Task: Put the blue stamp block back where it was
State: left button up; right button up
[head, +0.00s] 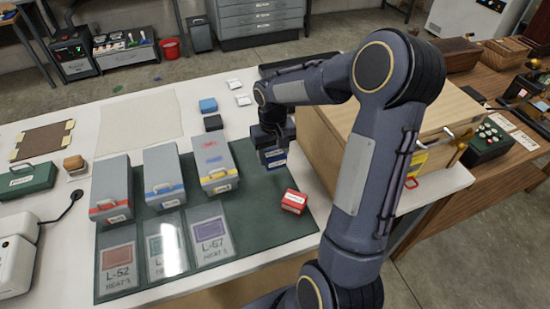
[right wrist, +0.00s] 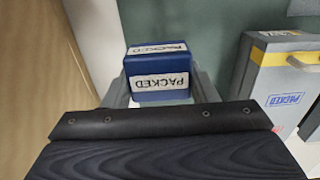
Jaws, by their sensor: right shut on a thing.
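The blue stamp block (head: 274,157) has white PACKED labels, readable in the right wrist view (right wrist: 160,88). My right gripper (head: 272,147) is shut on it, with a finger on each side. It is over the far right part of the green mat (head: 265,232), right of the yellow-labelled grey box (head: 214,165). I cannot tell whether the block touches the mat. The red stamp block (head: 293,201) sits on the mat, nearer than the blue one. A blue PACKED print (right wrist: 286,99) shows on the yellow-labelled box. My left gripper is not in view.
Blue-labelled (head: 164,174) and red-labelled (head: 111,190) grey boxes stand on the mat's left. A blue pad (head: 208,105) and a black pad (head: 213,123) lie behind. A large wooden case (head: 430,118) stands close right of my gripper. The mat around the red block is clear.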

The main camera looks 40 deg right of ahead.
aim_at(275, 161)
jog(key=shift+w+d+f, duration=0.25)
jog(key=shift+d+f, duration=0.15)
jog(key=shift+f, duration=0.15)
jog(key=shift+w+d+f, duration=0.1)
jog(key=shift+f, duration=0.85)
jog(key=shift+w+d+f, duration=0.1)
jog(key=shift+f, duration=0.8)
jog(key=shift+f, duration=0.2)
jog(key=o, duration=0.8)
jog(key=shift+r, duration=0.15)
